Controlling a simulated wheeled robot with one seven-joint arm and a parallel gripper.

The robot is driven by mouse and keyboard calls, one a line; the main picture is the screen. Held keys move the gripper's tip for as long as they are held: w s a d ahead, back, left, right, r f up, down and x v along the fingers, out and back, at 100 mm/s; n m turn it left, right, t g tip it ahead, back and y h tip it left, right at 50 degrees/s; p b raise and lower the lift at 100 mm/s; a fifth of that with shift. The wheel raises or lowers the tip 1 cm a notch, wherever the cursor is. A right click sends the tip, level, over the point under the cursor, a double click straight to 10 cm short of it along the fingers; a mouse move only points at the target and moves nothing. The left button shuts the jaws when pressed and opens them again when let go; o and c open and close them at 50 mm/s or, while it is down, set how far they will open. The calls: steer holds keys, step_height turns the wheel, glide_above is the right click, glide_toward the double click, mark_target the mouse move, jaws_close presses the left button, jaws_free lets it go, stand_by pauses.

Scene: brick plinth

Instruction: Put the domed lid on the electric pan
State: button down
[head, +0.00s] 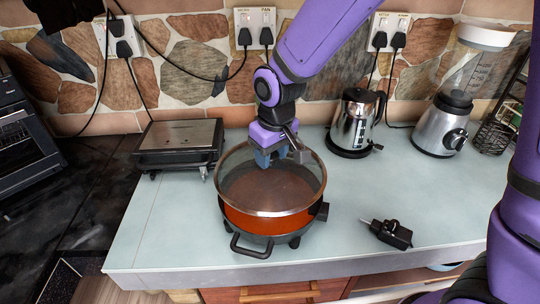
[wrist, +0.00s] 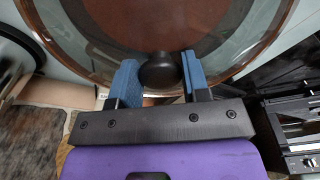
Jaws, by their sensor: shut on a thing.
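The electric pan (head: 262,223) is orange with black handles and feet and stands on the pale worktop. The domed lid (head: 308,172) is clear glass with a metal rim and lies over the pan's mouth, roughly level. Whether its rim touches the pan all the way round I cannot tell. My gripper (head: 276,157) reaches down from above to the lid's top. In the wrist view its blue fingers are shut on the lid's black knob (wrist: 160,72), one on each side. In the head view the fingers hide the knob.
A flat grill (head: 180,143) stands left of the pan. A kettle (head: 354,122) and a blender (head: 455,110) stand at the back right. A black plug adapter (head: 390,233) lies right of the pan. The worktop (head: 340,200) between is clear.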

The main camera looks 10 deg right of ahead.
mark_target(271, 167)
steer(key=shift+f, duration=1.85)
steer(key=shift+f, duration=0.1)
steer(key=shift+f, duration=0.8)
steer(key=shift+f, duration=0.5)
stand_by(0.4)
steer(key=c, duration=0.5)
jaws_free()
steer(key=r, duration=0.7)
steer(key=s+r, duration=0.1)
steer(key=r, duration=0.2)
steer(key=shift+s+d+r, duration=0.1)
steer(key=shift+d+r, duration=0.2)
steer(key=shift+d, duration=0.1)
steer(key=shift+r, duration=0.1)
